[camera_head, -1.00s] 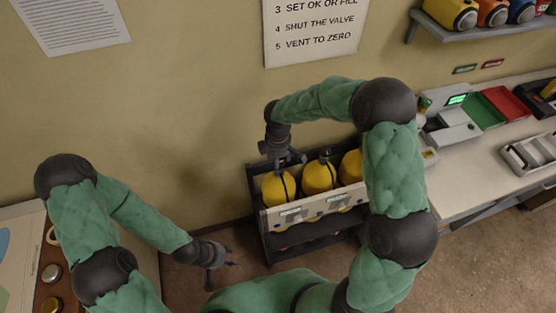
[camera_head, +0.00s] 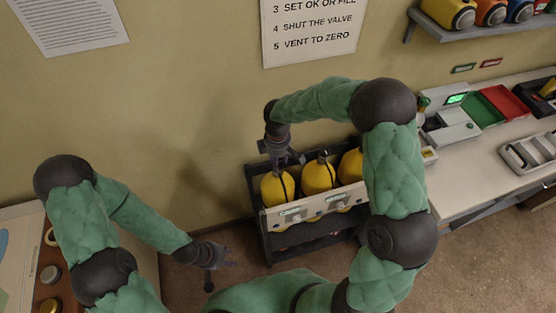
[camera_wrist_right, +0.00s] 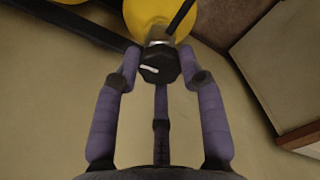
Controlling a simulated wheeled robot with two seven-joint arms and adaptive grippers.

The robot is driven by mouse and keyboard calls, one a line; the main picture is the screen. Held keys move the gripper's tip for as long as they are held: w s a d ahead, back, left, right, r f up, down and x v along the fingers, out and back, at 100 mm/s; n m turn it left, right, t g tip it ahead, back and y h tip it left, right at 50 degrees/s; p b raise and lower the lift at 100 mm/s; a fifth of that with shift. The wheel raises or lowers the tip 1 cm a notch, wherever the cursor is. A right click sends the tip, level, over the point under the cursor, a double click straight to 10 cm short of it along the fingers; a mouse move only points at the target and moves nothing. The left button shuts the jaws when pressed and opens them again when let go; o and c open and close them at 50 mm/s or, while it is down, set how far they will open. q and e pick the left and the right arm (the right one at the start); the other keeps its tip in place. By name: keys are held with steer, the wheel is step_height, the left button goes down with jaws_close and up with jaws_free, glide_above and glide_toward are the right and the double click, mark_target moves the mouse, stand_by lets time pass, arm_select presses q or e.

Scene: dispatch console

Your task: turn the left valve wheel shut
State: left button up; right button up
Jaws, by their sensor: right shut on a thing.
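The left valve wheel (camera_wrist_right: 160,65) is a dark knob with a white mark, on the neck of a yellow cylinder (camera_wrist_right: 150,14). In the right wrist view my right gripper (camera_wrist_right: 158,62) has its fingers around the wheel, shut on it. In the head view my right gripper (camera_head: 287,158) is at the top of the leftmost yellow cylinder (camera_head: 277,187) in the rack and hides its wheel. My left gripper (camera_head: 228,257) hangs empty over the floor left of the rack; its fingers look spread apart.
The dark rack (camera_head: 262,225) holds several yellow cylinders side by side, close to the wall. A white counter (camera_head: 465,185) with a device and trays (camera_head: 510,103) is at the right. A shelf (camera_head: 480,32) hangs above it. Floor is clear in front of the rack.

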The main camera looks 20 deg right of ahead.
steer(key=m+b, duration=0.1)
steer(key=m, duration=0.3)
steer(key=shift+w+a+m+b, duration=0.1)
steer(key=shift+a+m+b, duration=0.05)
steer(key=shift+m+b, duration=0.2)
steer(key=m+b, duration=0.1)
steer(key=m, duration=0.3)
steer(key=shift+w+m, duration=0.1)
steer(key=shift+m, duration=0.15)
steer(key=m+b, duration=0.1)
steer(key=m, duration=0.5)
steer(key=shift+r+b, duration=0.1)
steer(key=shift+b, duration=0.3)
steer(key=shift+w+d+r+m+b, duration=0.1)
steer(key=shift+m+b, duration=0.1)
steer(key=shift+m, duration=0.75)
steer(key=shift+d+m+b, duration=0.1)
steer(key=shift+m+b, duration=0.1)
steer(key=shift+m, duration=0.75)
steer(key=o, duration=1.1)
steer(key=shift+d, duration=0.1)
steer(key=shift+o, duration=0.2)
